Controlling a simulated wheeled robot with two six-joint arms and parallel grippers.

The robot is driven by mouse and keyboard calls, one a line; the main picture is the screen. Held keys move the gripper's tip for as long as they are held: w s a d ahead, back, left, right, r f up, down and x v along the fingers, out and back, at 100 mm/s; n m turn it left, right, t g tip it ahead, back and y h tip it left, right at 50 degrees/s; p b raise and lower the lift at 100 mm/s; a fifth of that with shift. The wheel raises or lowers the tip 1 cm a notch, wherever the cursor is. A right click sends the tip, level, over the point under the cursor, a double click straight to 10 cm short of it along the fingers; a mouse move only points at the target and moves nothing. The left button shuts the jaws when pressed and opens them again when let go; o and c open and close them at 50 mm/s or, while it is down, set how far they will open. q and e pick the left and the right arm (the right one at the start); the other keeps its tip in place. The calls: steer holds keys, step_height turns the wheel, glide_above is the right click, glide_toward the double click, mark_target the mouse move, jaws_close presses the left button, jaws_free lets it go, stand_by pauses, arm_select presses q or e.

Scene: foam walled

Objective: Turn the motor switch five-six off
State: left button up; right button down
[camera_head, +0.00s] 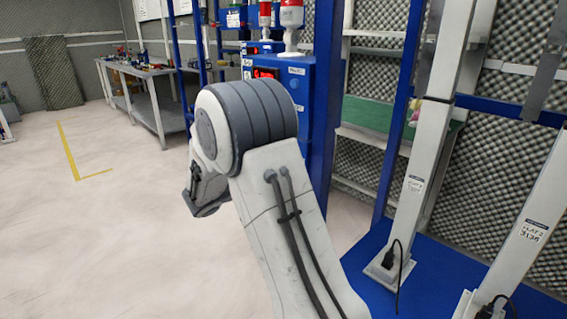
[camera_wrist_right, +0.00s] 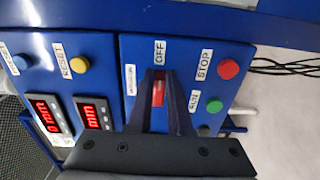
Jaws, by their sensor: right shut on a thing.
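A blue control panel (camera_wrist_right: 140,52) fills much of the right wrist view. A red switch (camera_wrist_right: 158,94) is on it, below an "OFF" label (camera_wrist_right: 160,51) and beside a small white label (camera_wrist_right: 131,80) too small to read for certain. My right gripper (camera_wrist_right: 160,78) is at the panel, its dark fingers shut on the red switch, one on each side. The fingers hide the switch's edges, so its exact position cannot be told. In the head view my right arm covers the middle and hides the panel face. My left gripper is not in view.
A red STOP button (camera_wrist_right: 228,69) and a green button (camera_wrist_right: 214,105) are close right of the fingers. A yellow RESET button (camera_wrist_right: 79,65) and red displays (camera_wrist_right: 92,116) are left. In the head view, a blue cabinet (camera_head: 305,75) and white posts (camera_head: 415,180) stand nearby; left floor is clear.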

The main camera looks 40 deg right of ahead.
steer(key=c, duration=0.8)
jaws_free()
steer(key=shift+c, duration=0.2)
steer(key=a, duration=1)
steer(key=shift+s+a+p, duration=0.25)
steer(key=shift+s+p, duration=0.2)
steer(key=shift+f, duration=0.1)
steer(key=s+a+f+n+g+y, duration=0.1)
steer(key=s+a+f+n+y, duration=0.2)
steer(key=s+a+f+y, duration=0.55)
steer(key=s+a+f+n+y, duration=0.3)
steer(key=s+a+y, duration=0.7)
steer(key=s+a, duration=0.7)
step_height(320, 180, up, 28)
steer(key=a+p, duration=0.2)
steer(key=p, duration=2.5)
steer(key=shift+w+p, duration=0.2)
steer(key=shift+p, duration=0.2)
